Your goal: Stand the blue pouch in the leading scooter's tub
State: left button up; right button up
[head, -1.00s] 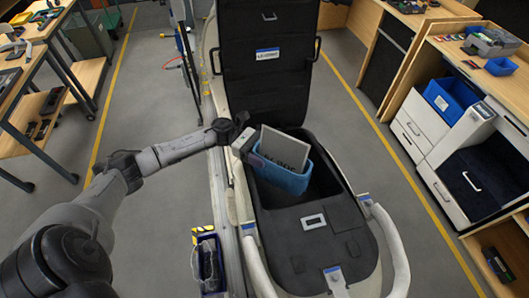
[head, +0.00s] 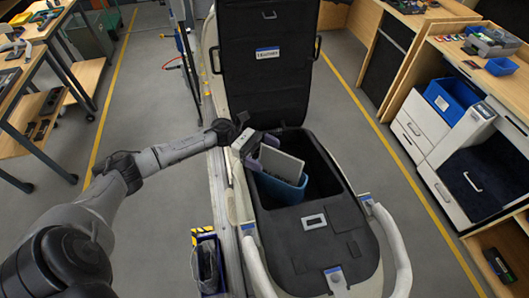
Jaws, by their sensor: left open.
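The blue pouch (head: 278,190) stands inside the open dark tub (head: 325,180) of the scooter, at the tub's left side and a little tilted. The pouch's bottom is hidden by the tub's front edge. My left gripper (head: 256,152) is open at the upper left of the pouch, close to its top edge. I cannot tell whether a finger still touches it. My right gripper is not in view.
The scooter's black lid (head: 265,85) stands open behind the tub, with a small label on it. A pale handlebar (head: 390,245) is at front right. A dark blue bin (head: 207,265) sits left of the scooter.

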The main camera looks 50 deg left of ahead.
pick_arm(q)
jog(key=shift+s+a+r, duration=0.15)
jog(key=shift+a+r, duration=0.15)
jog(key=shift+a, duration=0.3)
jog(key=b+v, duration=0.3)
jog(key=v, duration=0.6)
jog(key=shift+r, duration=0.15)
jog(key=shift+v, duration=0.9)
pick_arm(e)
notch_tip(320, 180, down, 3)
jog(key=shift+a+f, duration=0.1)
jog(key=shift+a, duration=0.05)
pick_arm(q)
jog(key=shift+r, duration=0.1)
